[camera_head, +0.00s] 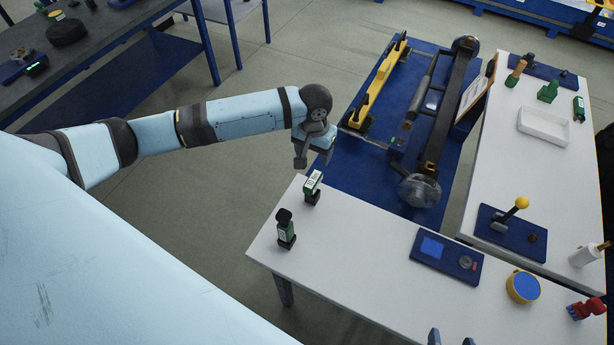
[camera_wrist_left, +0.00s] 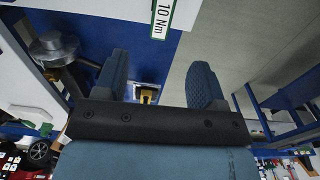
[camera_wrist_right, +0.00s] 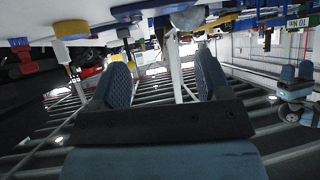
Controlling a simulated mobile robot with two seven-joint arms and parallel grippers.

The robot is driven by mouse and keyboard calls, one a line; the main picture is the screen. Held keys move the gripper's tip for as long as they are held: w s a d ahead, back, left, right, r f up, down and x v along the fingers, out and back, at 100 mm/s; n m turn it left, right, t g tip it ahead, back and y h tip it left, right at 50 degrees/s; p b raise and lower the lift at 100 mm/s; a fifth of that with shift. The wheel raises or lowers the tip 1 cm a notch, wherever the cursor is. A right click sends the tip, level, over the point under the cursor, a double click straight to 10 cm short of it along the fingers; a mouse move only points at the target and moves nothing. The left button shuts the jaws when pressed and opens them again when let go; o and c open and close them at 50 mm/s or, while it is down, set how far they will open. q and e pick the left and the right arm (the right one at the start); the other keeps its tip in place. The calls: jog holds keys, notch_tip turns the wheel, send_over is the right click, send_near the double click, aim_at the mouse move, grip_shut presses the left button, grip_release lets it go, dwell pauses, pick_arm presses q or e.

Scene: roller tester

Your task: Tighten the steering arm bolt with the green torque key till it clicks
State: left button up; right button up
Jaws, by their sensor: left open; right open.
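A green key with a white label (camera_head: 313,186) stands upright near the left end of the white table. In the left wrist view its label (camera_wrist_left: 163,15) reads 10 Nm. A second green tool with a black top (camera_head: 286,230) stands just in front of it. My left gripper (camera_head: 314,158) is open and empty, just beyond and above the labelled key. My right gripper (camera_head: 451,339) is open and empty at the bottom edge of the head view. The axle with its disc (camera_head: 419,190) lies on the blue rig; I cannot make out the steering arm bolt.
The white table (camera_head: 350,235) carries a blue plate (camera_head: 447,257), a yellow-rimmed blue round piece (camera_head: 522,287) and a red item (camera_head: 586,308). The right-hand table holds a white tray (camera_head: 543,126), a yellow-knobbed lever (camera_head: 521,203) and more green tools (camera_head: 547,92). Clear table surface lies between the keys and the blue plate.

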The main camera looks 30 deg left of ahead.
pick_arm(q)
send_over(313, 179)
jog(key=f, duration=0.5)
jog(key=shift+s, duration=0.2)
notch_tip(313, 179, down, 2)
jog(key=shift+f+b, duration=0.1)
jog(key=shift+b, duration=0.7)
jog(key=shift+f+b, duration=0.55)
jog(key=shift+f, duration=0.05)
jog(key=shift+f+b, duration=0.2)
jog(key=shift+b, duration=0.15)
notch_tip(313, 179, down, 5)
jog(key=b, duration=0.7)
jog(key=shift+w+r, duration=0.1)
jog(key=shift+w, duration=0.05)
pick_arm(e)
jog(key=shift+n+y, duration=0.3)
jog(key=f, duration=0.3)
jog(key=a+f, duration=0.1)
jog(key=f, duration=0.5)
jog(key=shift+a, duration=0.2)
pick_arm(q)
jog(key=shift+r, duration=0.1)
pick_arm(e)
jog(key=shift+r, duration=0.15)
